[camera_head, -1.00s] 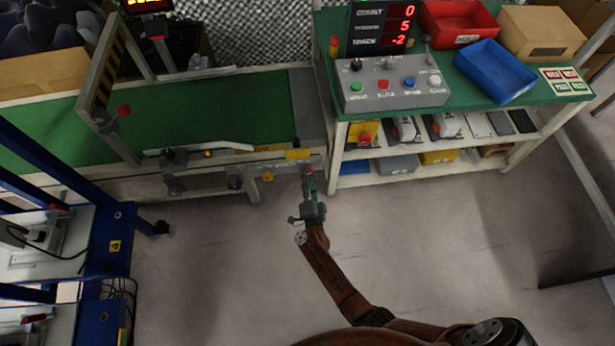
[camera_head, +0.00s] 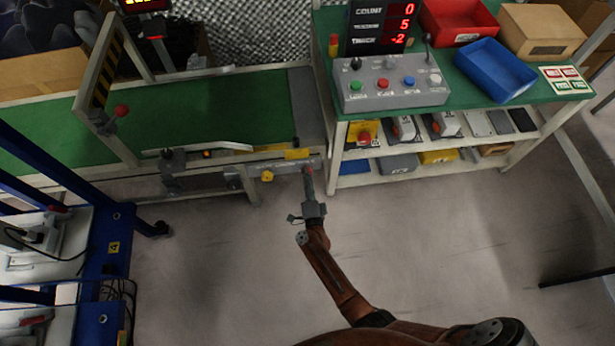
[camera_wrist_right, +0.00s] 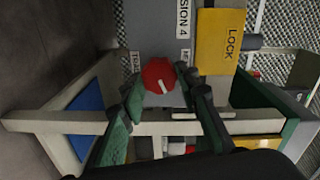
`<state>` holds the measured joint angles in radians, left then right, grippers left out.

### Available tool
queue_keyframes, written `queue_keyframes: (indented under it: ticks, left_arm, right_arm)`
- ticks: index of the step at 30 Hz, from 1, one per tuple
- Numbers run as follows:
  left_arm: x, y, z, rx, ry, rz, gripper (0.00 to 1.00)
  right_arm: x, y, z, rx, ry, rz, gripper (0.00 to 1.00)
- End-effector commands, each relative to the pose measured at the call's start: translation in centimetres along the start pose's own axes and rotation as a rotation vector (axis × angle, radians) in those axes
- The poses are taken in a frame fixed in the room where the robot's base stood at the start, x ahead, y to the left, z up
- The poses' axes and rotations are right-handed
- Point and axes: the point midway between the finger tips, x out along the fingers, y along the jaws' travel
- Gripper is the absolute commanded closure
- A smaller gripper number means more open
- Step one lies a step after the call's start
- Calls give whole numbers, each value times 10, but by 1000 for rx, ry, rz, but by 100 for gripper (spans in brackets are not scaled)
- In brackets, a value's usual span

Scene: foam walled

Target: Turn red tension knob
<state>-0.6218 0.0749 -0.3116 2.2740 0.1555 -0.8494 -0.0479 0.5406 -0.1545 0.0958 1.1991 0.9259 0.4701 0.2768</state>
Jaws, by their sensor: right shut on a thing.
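The red tension knob (camera_wrist_right: 160,75) is round with a white mark on its face, on a grey panel lettered "SION 4" at the front right end of the conveyor. In the head view only a bit of red (camera_head: 308,170) shows at the gripper's tip. My right gripper (camera_head: 308,174) reaches up to it from the front. In the right wrist view my right gripper's fingers (camera_wrist_right: 161,78) stand on both sides of the knob and are shut on it. The white mark points toward the lower right there. My left gripper is not in view.
A yellow LOCK plate (camera_wrist_right: 221,40) sits beside the knob, and a yellow knob (camera_head: 267,176) is left of it on the conveyor front. A shelf bench with a button box (camera_head: 392,92) stands to the right. A blue frame (camera_head: 118,235) stands at left. The floor between is clear.

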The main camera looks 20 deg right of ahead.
Motion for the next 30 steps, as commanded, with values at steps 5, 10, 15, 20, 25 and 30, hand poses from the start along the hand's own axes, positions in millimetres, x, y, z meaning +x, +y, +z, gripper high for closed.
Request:
queue_keyframes:
  ticks: [5,10,15,20,25,30]
  left_arm:
    - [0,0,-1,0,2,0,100]
    - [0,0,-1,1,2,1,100]
    - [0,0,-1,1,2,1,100]
    - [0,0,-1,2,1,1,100]
    - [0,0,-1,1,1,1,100]
    - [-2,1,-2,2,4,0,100]
  right_arm:
    - [-1,1,3,1,-5,3,63]
    - [-1,1,2,0,-3,2,53]
    - [0,0,1,0,-2,1,53]
    - [0,0,1,-1,-1,0,53]
    - [0,0,1,-19,0,0,53]
    - [0,-1,0,-142,4,-2,53]
